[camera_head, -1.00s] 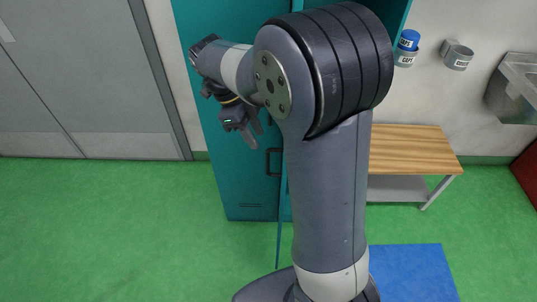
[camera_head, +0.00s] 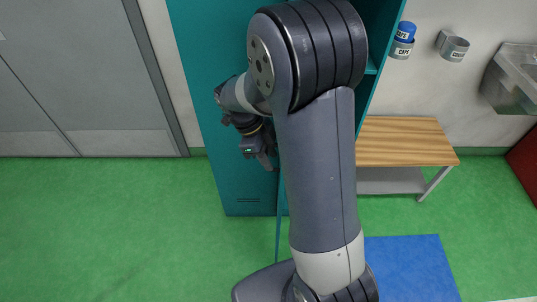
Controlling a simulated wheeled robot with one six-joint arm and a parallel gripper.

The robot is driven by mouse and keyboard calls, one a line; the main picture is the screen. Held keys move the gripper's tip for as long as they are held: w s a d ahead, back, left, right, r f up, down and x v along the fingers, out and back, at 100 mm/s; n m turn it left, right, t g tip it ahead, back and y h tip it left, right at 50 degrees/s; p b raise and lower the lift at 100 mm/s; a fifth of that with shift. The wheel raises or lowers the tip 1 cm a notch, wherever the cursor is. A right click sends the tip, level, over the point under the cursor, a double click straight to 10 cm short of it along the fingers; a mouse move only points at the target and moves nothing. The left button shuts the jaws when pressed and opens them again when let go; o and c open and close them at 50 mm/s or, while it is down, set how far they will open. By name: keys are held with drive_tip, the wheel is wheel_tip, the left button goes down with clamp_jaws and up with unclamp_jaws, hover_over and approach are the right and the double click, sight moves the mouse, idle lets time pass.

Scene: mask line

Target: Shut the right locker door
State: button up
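The teal locker (camera_head: 205,75) stands against the wall, mostly behind my arm. Its left front panel (camera_head: 243,190) looks flat and shut. The right side is open, and part of its inside (camera_head: 373,62) shows past my arm. A thin teal strip (camera_head: 279,225) runs down toward me and looks like the right door seen nearly edge-on. Most of that door is hidden by my arm. My gripper (camera_head: 268,162) points down in front of the left panel, close to the strip's upper end. Its fingers overlap too much to tell their opening, and contact cannot be told.
A bench with a wooden top (camera_head: 405,142) stands right of the locker. Wall cups (camera_head: 402,45) and a metal sink (camera_head: 512,85) are farther right. A blue mat (camera_head: 405,265) lies on the floor. The green floor at left (camera_head: 110,225) is clear.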

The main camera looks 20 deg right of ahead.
clamp_jaws()
idle(0.3)
idle(0.3)
